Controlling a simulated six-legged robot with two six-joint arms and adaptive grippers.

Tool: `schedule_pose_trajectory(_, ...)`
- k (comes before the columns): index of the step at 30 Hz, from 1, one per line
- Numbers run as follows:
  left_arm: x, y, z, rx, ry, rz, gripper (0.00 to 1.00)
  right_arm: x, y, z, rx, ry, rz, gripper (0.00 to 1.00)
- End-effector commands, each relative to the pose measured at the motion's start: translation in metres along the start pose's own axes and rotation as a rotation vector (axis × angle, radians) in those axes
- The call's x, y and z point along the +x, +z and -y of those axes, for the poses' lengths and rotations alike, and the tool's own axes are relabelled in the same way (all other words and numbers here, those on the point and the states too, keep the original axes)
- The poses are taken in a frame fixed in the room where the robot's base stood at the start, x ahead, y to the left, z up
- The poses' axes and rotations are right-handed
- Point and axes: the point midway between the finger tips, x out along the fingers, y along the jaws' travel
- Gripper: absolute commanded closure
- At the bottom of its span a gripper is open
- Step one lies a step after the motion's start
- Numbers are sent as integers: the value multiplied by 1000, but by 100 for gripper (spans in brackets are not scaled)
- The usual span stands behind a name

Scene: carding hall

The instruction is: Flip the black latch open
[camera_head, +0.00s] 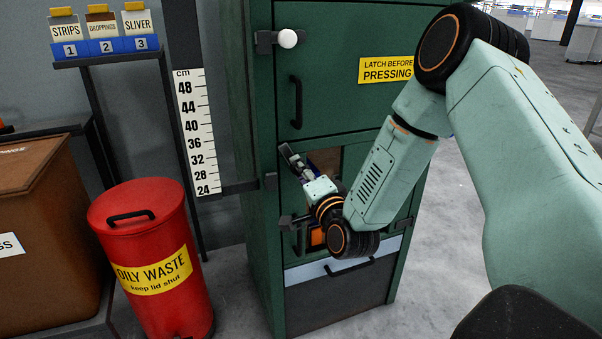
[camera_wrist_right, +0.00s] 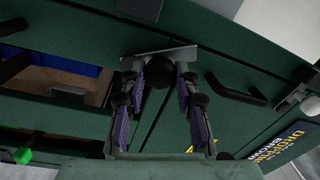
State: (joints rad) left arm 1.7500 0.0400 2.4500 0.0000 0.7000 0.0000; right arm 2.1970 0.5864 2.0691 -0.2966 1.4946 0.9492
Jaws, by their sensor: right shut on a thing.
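The black latch (camera_head: 287,151) sits at the left edge of the green cabinet, at mid height. In the right wrist view its round black knob (camera_wrist_right: 158,74) lies between my fingertips, with a grey metal bar (camera_wrist_right: 165,51) just beyond. My right gripper (camera_head: 299,167) is shut on this knob; the fingers also show in the right wrist view (camera_wrist_right: 157,88). The gripper partly hides the latch in the head view. My left gripper is not in view.
A white-knobbed latch (camera_head: 288,39) is above and another dark latch (camera_head: 290,222) below. A compartment holding a blue thing (camera_wrist_right: 58,57) shows beside the gripper. A red oily-waste bin (camera_head: 155,255) stands left of the cabinet. Clear floor (camera_head: 445,220) lies to its right.

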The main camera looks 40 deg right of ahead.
Motion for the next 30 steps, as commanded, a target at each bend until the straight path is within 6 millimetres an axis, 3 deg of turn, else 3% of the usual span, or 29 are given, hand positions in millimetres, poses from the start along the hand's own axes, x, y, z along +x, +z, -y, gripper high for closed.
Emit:
schedule_pose_trajectory(8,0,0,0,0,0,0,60,1,-1,2,2,-4,-2,100)
schedule_pose_trajectory(9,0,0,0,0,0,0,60,1,-1,2,2,-4,-2,68)
schedule_pose_trajectory(16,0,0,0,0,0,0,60,0,-1,1,1,-3,-2,48)
schedule_pose_trajectory(26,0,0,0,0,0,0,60,-1,0,0,1,-1,-1,46)
schedule_pose_trajectory(30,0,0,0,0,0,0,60,-13,-1,0,2,1,-1,46)
